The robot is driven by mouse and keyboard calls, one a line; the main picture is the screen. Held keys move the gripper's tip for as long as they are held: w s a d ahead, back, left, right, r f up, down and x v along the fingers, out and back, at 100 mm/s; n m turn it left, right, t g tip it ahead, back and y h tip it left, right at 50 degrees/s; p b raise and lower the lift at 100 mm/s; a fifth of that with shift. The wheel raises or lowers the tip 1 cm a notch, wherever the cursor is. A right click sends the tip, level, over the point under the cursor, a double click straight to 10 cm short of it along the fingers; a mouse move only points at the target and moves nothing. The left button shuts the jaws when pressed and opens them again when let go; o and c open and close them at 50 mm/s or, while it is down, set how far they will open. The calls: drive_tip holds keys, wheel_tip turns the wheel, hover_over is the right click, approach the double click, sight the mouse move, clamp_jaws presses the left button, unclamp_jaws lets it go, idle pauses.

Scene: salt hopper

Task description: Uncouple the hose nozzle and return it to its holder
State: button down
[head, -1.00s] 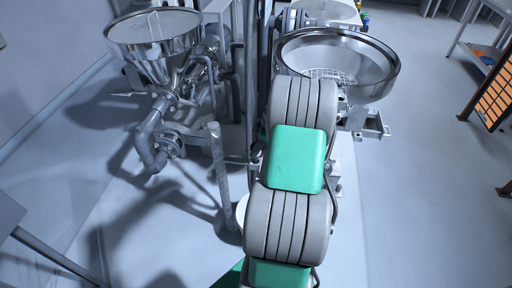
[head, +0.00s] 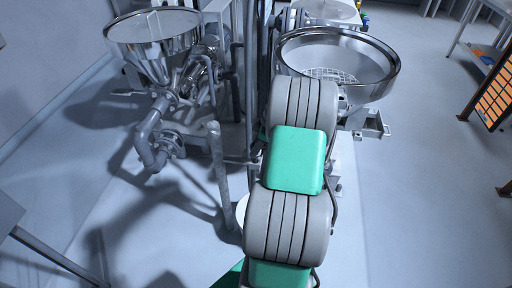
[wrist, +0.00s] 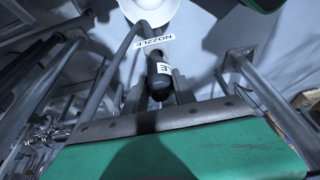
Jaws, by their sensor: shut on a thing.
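In the wrist view, a dark nozzle (wrist: 160,82) with a white label on it stands between the two grey fingers of my gripper (wrist: 158,76). The gripper is shut on it. A white tag reading "NOZZLE" (wrist: 153,41) shows just beyond the nozzle's far end, in front of a white round part (wrist: 150,12). I cannot tell whether the nozzle touches that part or is coupled to anything. In the head view my arm hides the gripper and the nozzle.
A steel funnel hopper (head: 150,50) with pipework (head: 160,135) stands at the left. A wide steel bowl (head: 365,75) is behind my arm at the right. An upright grey post (head: 220,170) stands close to my arm's left.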

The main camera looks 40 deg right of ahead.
drive_tip(key=shift+f+b, duration=1.5)
drive_tip(key=shift+f, duration=0.3)
idle(0.6)
drive_tip(key=c, duration=0.9)
unclamp_jaws()
drive_tip(key=shift+c, duration=0.2)
drive_tip(key=shift+o, duration=0.2)
drive_tip(key=o, duration=0.4)
drive_tip(key=shift+o, duration=0.2)
drive_tip(key=p+v, duration=0.3)
drive_tip(key=v, duration=0.3)
